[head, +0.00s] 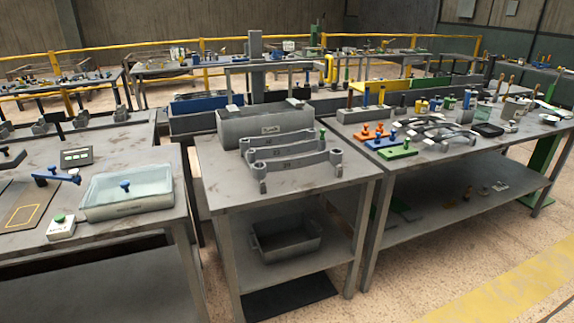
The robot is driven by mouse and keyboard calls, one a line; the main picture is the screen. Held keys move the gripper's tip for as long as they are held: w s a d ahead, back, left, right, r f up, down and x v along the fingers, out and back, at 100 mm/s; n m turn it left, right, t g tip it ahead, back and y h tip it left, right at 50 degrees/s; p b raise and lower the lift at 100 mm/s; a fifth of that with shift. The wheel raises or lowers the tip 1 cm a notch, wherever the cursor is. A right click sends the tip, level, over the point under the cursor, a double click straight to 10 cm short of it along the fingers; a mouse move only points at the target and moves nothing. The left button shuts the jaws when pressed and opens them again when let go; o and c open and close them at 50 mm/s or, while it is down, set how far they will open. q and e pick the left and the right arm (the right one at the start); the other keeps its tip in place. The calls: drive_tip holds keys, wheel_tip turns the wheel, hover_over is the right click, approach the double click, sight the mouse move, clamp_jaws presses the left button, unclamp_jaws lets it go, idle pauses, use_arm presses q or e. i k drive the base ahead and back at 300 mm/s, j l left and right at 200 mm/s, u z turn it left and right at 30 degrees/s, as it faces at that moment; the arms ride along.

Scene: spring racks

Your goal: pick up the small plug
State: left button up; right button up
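I cannot tell for certain which thing is the small plug. On the right table, an orange plate (368,136), a blue plate (379,145) and a green plate (397,154) carry small orange and green upright pieces, too small to make out well. More small cylinders, including a blue one (467,99) and yellow ones (422,107), stand farther back there. Neither of my grippers is in view.
The middle table (290,186) holds grey brackets (303,161) and a grey bin (240,127). The left table (130,160) holds a clear-lidded box (128,205) and a white button box (61,229). Open floor (450,255) lies in front at right.

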sight(407, 146)
drive_tip(key=i+l+z, duration=0.1)
drive_tip(key=i+l, duration=0.3)
drive_tip(key=i+l+z, duration=0.1)
drive_tip(key=i+l, duration=0.3)
drive_tip(key=i, duration=0.2)
drive_tip(key=i+l+z, duration=0.1)
drive_tip(key=i+l, duration=0.25)
drive_tip(key=i, duration=0.2)
drive_tip(key=i+l+z, duration=0.1)
drive_tip(key=i+l, duration=0.2)
drive_tip(key=i, duration=0.25)
